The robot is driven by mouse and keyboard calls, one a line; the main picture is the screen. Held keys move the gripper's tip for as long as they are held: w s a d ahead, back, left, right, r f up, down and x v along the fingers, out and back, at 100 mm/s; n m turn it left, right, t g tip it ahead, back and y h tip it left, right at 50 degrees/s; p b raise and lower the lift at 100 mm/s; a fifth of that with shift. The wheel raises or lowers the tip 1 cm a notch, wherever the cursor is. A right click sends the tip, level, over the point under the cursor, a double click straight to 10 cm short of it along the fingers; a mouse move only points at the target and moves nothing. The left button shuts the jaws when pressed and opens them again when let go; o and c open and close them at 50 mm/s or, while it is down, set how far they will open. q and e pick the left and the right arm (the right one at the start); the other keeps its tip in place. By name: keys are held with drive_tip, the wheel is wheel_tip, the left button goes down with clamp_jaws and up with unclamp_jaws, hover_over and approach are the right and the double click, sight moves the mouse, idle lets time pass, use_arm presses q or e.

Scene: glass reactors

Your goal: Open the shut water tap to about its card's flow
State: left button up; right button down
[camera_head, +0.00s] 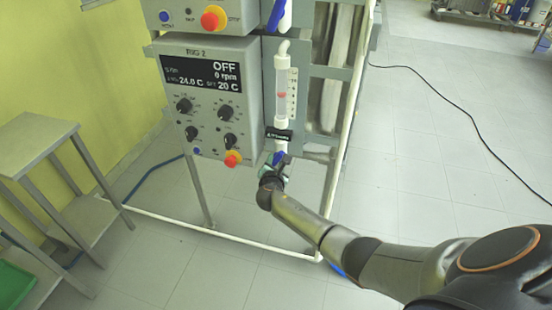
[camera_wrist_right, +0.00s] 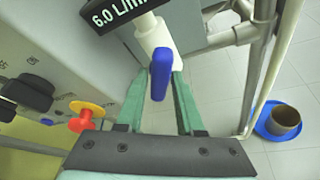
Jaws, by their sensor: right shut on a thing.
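The water tap's blue handle (camera_head: 279,157) is at the lower end of the white pipe beside the RIG 2 panel. In the right wrist view the blue handle (camera_wrist_right: 160,73) lies between the green fingers of my right gripper (camera_wrist_right: 164,78). In the head view my right gripper (camera_head: 273,172) is at the tap and partly hides it. It is shut on the handle. The dark card (camera_head: 279,135) sits just above; in the wrist view the card (camera_wrist_right: 118,14) reads 6.0 L/min, cut off at the edge. The flow tube (camera_head: 282,92) holds a red float around mid-height. My left gripper is not in view.
The RIG 2 box (camera_head: 212,100) with knobs and a red-yellow stop button (camera_head: 233,159) stands left of the tap. Another blue tap handle (camera_head: 276,15) is above. A blue dish with a brown pot (camera_wrist_right: 284,122) is on the floor. A cable (camera_head: 455,120) crosses the floor.

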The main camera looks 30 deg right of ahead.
idle(0.5)
drive_tip(key=c, duration=0.7)
unclamp_jaws()
drive_tip(key=shift+s+a+r+p, duration=0.25)
drive_tip(key=shift+s+a+p, duration=0.1)
drive_tip(key=shift+s+a, duration=0.05)
drive_tip(key=p+v, duration=0.1)
drive_tip(key=v, duration=1)
drive_tip(key=shift+s+a+r+p, duration=0.1)
drive_tip(key=shift+s+p, duration=0.05)
drive_tip(key=shift+p, duration=0.15)
